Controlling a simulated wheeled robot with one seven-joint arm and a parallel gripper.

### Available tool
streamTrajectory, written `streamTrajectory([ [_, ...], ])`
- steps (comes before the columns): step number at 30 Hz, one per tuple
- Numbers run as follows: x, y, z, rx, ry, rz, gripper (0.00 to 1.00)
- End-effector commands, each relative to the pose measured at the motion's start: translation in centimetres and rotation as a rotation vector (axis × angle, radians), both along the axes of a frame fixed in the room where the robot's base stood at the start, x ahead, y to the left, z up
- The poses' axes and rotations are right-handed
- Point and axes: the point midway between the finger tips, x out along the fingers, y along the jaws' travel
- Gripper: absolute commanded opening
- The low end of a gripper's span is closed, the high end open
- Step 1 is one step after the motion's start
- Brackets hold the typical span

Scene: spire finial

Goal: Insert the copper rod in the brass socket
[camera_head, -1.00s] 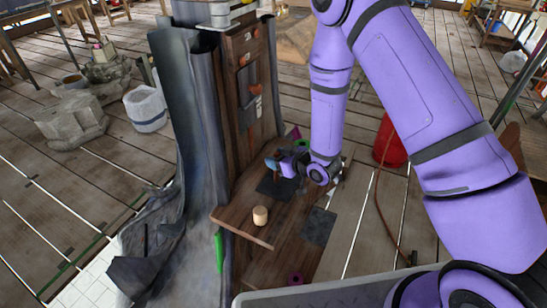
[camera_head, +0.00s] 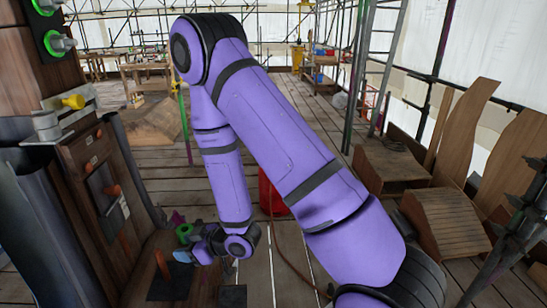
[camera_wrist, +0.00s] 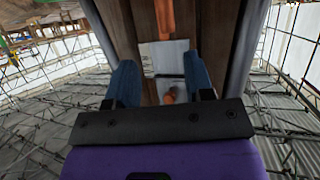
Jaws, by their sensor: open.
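My gripper (camera_head: 184,256) is low in front of the wooden post in the head view, above a dark mat (camera_head: 172,287). In the wrist view its two blue fingers (camera_wrist: 160,82) are apart, with nothing clearly gripped. An upright orange-copper rod (camera_head: 160,264) stands beside the fingertips in the head view. The wrist view shows a copper-coloured piece (camera_wrist: 165,18) beyond the fingers and a rounded copper end (camera_wrist: 170,97) between them; I cannot tell which is the rod. A yellow, brass-like fitting (camera_head: 73,101) sits on the post at upper left; I cannot tell if it is the socket.
The wooden panel (camera_head: 100,170) with orange pegs stands left of my gripper. A green ring (camera_head: 184,231) lies close behind it. A red container (camera_head: 272,190) stands behind my arm. Wooden ramps (camera_head: 445,218) and scaffolding are at right. The plank floor between is mostly clear.

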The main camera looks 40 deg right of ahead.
Motion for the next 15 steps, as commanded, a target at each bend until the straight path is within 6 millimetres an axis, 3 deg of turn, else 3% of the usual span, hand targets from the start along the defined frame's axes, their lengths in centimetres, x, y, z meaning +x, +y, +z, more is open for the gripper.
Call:
streamTrajectory([
  [7,2.5,-2.5,5.8,-0.129,0.028,-0.091,0.48],
  [15,2.8,-6.2,12.8,-0.245,0.101,-0.231,0.48],
])
